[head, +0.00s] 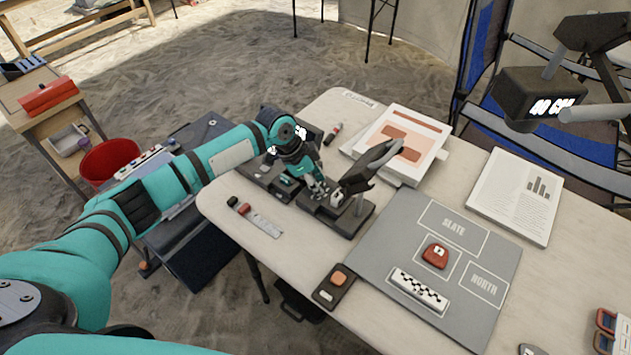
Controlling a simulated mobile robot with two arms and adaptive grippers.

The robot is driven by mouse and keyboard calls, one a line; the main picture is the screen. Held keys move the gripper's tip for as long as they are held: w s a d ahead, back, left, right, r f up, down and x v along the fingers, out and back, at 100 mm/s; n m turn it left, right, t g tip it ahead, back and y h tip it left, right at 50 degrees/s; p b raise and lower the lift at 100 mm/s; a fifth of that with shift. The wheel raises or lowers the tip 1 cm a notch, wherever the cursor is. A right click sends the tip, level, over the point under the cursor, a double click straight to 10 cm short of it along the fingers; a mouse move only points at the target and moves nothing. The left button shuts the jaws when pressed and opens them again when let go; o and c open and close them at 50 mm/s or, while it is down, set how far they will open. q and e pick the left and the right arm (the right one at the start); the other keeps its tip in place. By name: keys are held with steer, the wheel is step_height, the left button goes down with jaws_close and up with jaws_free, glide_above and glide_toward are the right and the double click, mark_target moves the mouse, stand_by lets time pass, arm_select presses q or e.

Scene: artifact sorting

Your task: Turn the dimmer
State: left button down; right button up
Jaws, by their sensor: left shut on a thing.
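A small black desk lamp (372,168) with an angled head stands on a dark base (340,217) near the table's left side. My left gripper (320,190) comes in from the left and reaches down to the back left part of this base. Its fingers are shut on the small dimmer knob there, which they mostly hide. How far the dimmer is turned cannot be told. My right gripper is not in view.
A dark device (268,180) sits left of the lamp base. A grey mat (400,237) bears a red piece (435,254) and a checkered scale bar (418,291). Papers (515,195) lie at the back. A black box on an arm (540,95) overhangs the right.

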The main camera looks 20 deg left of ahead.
arm_select(q)
steer(key=m+g+b, duration=0.1)
steer(key=m, duration=0.2)
steer(key=shift+w+m+h, duration=0.15)
steer(key=shift+m+h, duration=0.15)
steer(key=shift+h, duration=0.1)
steer(key=shift+w+m+g+b, duration=0.1)
steer(key=shift+m+g+b, duration=0.6)
steer(key=shift+m, duration=0.5)
steer(key=shift+m+g+b, duration=0.4)
steer(key=shift+m+b, duration=0.5)
steer(key=shift+m, duration=0.3)
steer(key=c, duration=1.1)
jaws_free()
steer(key=shift+o, duration=0.2)
steer(key=shift+r, duration=0.1)
steer(key=v, duration=1.2)
